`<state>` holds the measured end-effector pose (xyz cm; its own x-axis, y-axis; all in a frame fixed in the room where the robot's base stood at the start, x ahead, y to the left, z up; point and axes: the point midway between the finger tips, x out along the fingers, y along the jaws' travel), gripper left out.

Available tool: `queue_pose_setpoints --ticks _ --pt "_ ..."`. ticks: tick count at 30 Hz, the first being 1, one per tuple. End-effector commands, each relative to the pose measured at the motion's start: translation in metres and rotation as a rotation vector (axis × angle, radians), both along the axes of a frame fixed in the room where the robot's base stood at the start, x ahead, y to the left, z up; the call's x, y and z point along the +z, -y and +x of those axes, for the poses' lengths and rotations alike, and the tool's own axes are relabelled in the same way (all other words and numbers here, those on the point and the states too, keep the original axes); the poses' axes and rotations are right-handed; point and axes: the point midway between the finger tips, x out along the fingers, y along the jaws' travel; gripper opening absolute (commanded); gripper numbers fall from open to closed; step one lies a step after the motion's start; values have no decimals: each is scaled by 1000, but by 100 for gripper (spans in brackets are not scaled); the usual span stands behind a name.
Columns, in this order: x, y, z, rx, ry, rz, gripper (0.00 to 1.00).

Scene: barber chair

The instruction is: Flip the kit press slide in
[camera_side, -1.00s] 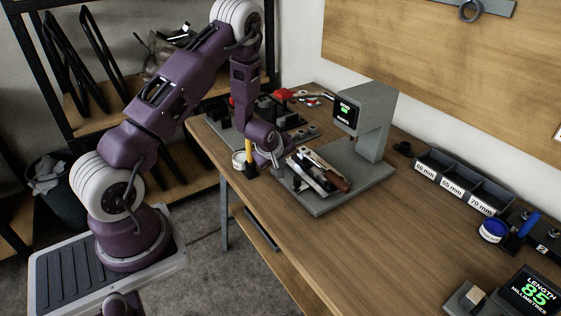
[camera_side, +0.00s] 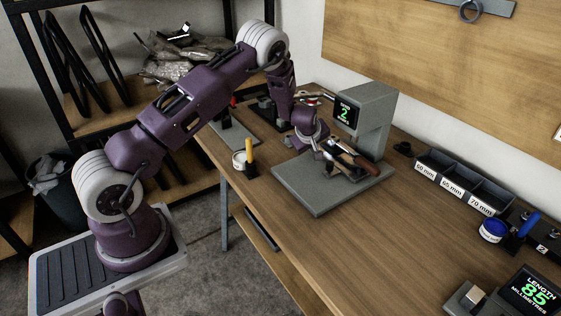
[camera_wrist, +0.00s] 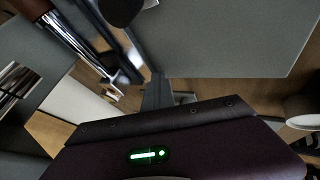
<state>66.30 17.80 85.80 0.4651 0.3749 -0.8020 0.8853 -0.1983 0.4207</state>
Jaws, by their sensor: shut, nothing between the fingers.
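The grey press (camera_side: 371,115) stands on a flat grey base plate (camera_side: 310,196) on the bench. Its slide carries a kit with a brown part (camera_side: 356,158) and sits on the plate under the press head, close to the column. My gripper (camera_side: 327,168) is at the left end of the slide, shut with nothing held; whether it touches the slide cannot be told. In the wrist view a brown and silver kit piece (camera_wrist: 75,40) lies at upper left, beside the bare grey plate (camera_wrist: 230,35). The slide is partly hidden by my wrist.
A white pot (camera_side: 239,160) with a yellow-handled tool stands left of the plate near the bench edge. Labelled bins (camera_side: 465,182) and a length display (camera_side: 530,290) are at the right. The bench front is clear.

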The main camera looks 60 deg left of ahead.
Motion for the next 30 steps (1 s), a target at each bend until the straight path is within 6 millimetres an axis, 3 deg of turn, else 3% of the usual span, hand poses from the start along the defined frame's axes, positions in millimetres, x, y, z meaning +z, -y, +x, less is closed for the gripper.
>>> queue_pose_setpoints --ticks 9,11,16,24,30 --pt "2 0 1 -1 12 3 0" --pt "1 0 -6 -1 10 3 0" --pt "2 0 -44 2 3 -1 0" --pt "57 27 -72 -2 6 2 0" --pt "77 36 -85 -1 4 2 0"
